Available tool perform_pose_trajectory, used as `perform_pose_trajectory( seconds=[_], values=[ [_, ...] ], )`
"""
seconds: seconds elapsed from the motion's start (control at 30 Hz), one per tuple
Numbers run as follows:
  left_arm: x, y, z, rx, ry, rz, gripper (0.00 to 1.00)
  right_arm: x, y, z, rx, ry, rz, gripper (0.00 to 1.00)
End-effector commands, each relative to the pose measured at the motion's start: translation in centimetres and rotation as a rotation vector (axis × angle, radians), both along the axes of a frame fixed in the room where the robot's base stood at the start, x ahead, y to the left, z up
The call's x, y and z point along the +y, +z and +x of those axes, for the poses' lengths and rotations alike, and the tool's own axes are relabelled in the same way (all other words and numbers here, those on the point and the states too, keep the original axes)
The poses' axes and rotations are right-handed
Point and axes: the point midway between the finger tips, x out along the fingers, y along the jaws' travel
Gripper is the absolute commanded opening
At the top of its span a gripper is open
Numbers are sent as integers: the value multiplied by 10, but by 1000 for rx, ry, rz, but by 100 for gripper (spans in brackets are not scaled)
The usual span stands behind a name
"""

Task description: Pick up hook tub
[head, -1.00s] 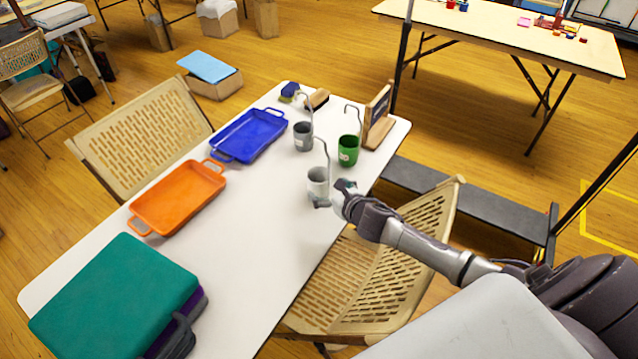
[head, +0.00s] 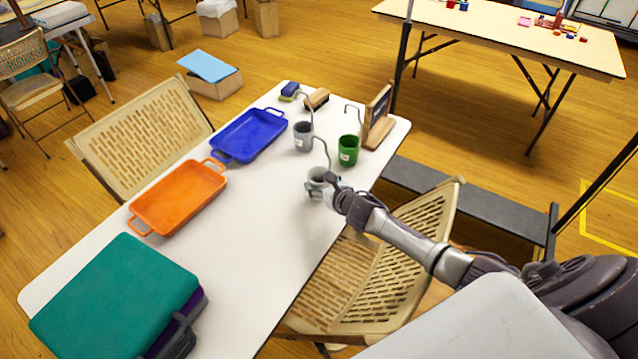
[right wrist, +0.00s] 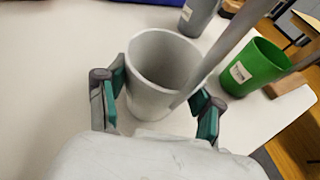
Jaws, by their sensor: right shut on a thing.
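A pale grey hook tub (head: 317,175) with a tall curved hook is at the right side of the white table. My right gripper (head: 323,187) is shut on this tub, with one finger on each side of its body. In the right wrist view the tub (right wrist: 160,70) stands upright between the teal finger pads, its hook arm crossing to the upper right. Its base is hidden, so I cannot tell whether it touches the table. A darker grey hook tub (head: 303,137) and a green hook tub (head: 348,151) stand behind it. My left gripper is out of view.
A blue tray (head: 249,136) and an orange tray (head: 178,197) lie on the left of the table (head: 262,232). A teal case (head: 115,295) lies at the near left. A framed sign (head: 378,115) and brush (head: 317,98) are at the back. A chair (head: 385,275) stands at the right edge.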

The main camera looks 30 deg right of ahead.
Motion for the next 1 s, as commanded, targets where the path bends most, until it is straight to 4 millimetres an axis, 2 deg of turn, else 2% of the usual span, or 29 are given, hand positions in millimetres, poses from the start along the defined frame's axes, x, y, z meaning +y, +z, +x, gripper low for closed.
perform_pose_trajectory(
  seconds=[0.03, 0.1, 0.43, 0.57, 0.7, 0.8, 1.0],
  values=[
    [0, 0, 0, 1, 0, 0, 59, 0, 0, 0, 0, 0, 0, 33],
    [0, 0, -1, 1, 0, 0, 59, 0, 1, 0, -1, 0, 0, 26],
    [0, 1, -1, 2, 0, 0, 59, -1, 6, 1, -2, -1, -1, 26],
    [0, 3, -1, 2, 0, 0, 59, -1, 21, 1, -3, 2, -4, 26],
    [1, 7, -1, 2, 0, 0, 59, -2, 49, 1, -6, 4, -7, 26],
    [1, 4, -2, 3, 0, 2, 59, -29, 58, 5, -3, -2, -10, 26],
    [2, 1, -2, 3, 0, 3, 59, -69, 83, 12, -3, -1, -7, 26]
  ],
)
